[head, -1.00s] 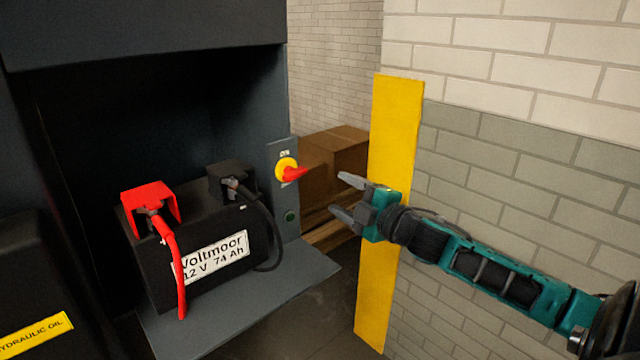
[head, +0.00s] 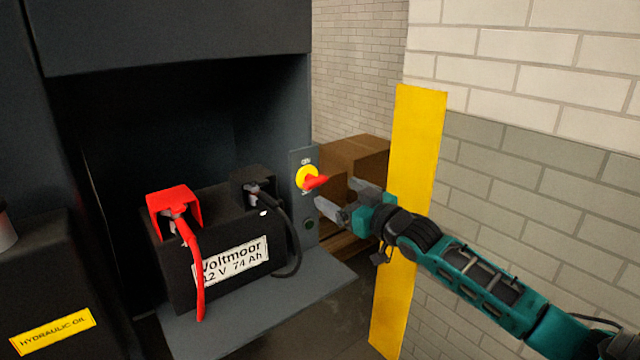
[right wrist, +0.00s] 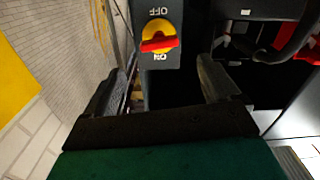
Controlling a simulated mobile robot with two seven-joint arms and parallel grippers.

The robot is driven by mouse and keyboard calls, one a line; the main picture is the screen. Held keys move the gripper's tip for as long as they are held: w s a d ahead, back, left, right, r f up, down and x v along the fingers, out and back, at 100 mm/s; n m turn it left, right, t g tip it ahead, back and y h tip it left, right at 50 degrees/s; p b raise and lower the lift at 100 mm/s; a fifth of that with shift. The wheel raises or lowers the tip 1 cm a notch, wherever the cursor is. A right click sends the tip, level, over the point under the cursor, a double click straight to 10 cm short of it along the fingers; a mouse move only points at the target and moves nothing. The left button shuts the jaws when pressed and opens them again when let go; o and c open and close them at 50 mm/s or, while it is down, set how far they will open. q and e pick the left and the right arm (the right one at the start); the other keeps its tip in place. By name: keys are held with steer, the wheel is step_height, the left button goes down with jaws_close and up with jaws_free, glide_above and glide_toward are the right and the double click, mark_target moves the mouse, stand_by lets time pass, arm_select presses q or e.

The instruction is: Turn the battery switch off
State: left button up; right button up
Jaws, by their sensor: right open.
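The battery switch (head: 303,178) is a yellow disc with a red handle on a narrow grey panel, right of the battery. In the right wrist view the switch (right wrist: 158,38) shows near the top, with its red handle lying crosswise between an upside-down OFF above and ON below. My right gripper (head: 340,196) is open and empty, just right of and slightly below the switch in the head view. In the right wrist view its fingers (right wrist: 163,80) stand either side of the panel's lower part, apart from the handle. My left gripper is not in view.
A black battery (head: 215,285) with a red terminal cover (head: 173,206) and cables sits on a grey shelf (head: 320,290). Cardboard boxes (head: 360,158) stand behind the panel. A yellow strip (head: 415,150) edges the brick wall (head: 540,180) on the right.

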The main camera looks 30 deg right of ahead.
mark_target(319, 182)
steer(key=shift+w+a, duration=0.15)
steer(key=shift+w, duration=1.8)
steer(key=shift+w+a, duration=0.15)
steer(key=shift+w, duration=1.8)
steer(key=shift+c, duration=0.4)
steer(key=c, duration=1)
steer(key=shift+r+m+p, duration=0.15)
steer(key=shift+m+p, duration=0.35)
steer(key=shift+p, duration=0.05)
steer(key=shift+m, duration=0.5)
steer(key=o, duration=1.1)
steer(key=shift+f, duration=0.2)
steer(key=s, duration=0.8)
steer(key=s+d, duration=0.1)
steer(key=s, duration=0.4)
steer(key=shift+p, duration=0.4)
steer(key=shift+w, duration=0.1)
